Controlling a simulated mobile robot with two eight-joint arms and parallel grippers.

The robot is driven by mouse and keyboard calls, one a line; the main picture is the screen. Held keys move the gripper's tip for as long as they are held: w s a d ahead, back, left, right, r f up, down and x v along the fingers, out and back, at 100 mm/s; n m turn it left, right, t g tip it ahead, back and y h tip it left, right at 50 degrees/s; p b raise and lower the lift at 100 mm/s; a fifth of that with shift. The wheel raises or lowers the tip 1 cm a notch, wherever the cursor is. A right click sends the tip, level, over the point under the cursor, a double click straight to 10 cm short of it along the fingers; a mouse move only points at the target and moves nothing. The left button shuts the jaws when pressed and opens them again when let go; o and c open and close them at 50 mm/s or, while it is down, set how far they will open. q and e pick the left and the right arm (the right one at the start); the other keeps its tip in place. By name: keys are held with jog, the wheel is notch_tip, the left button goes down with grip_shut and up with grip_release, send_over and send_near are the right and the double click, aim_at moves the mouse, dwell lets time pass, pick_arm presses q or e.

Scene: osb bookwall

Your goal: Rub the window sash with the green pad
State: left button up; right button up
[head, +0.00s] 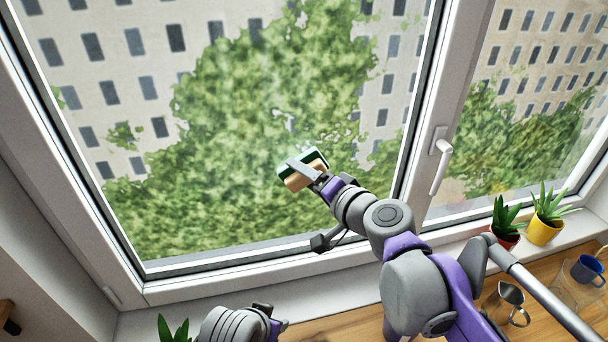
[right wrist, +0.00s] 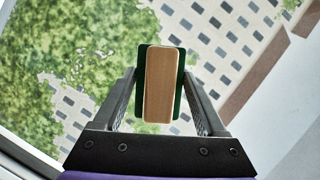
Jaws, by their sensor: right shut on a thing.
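The window sash (head: 418,110) is white-framed with a large glass pane, and a tree and buildings show through it. My right gripper (head: 303,172) is shut on the green pad (head: 318,160), in front of the middle of the pane. The pad has a tan block as its back, which also shows between the fingers in the right wrist view (right wrist: 165,85). The green face points toward the glass; I cannot tell whether it touches. My left gripper (head: 270,322) is low near the sill, partly cut off by the lower edge, and its opening is unclear.
A white window handle (head: 441,165) stands out right of the pane. On the sill at right are a red pot (head: 506,240) and a yellow pot (head: 545,230) with plants. A metal jug (head: 509,296) and blue mug (head: 587,268) are on the wooden surface. A plant (head: 173,330) is at lower left.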

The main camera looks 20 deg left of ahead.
jog(key=shift+s+d, duration=0.5)
jog(key=shift+s, duration=0.3)
jog(key=shift+s+d, duration=0.45)
jog(key=shift+s, duration=0.3)
jog(key=shift+s+d, duration=0.5)
jog(key=shift+s, duration=0.3)
jog(key=s, duration=0.1)
jog(key=s+d, duration=0.1)
jog(key=shift+s+d, duration=0.3)
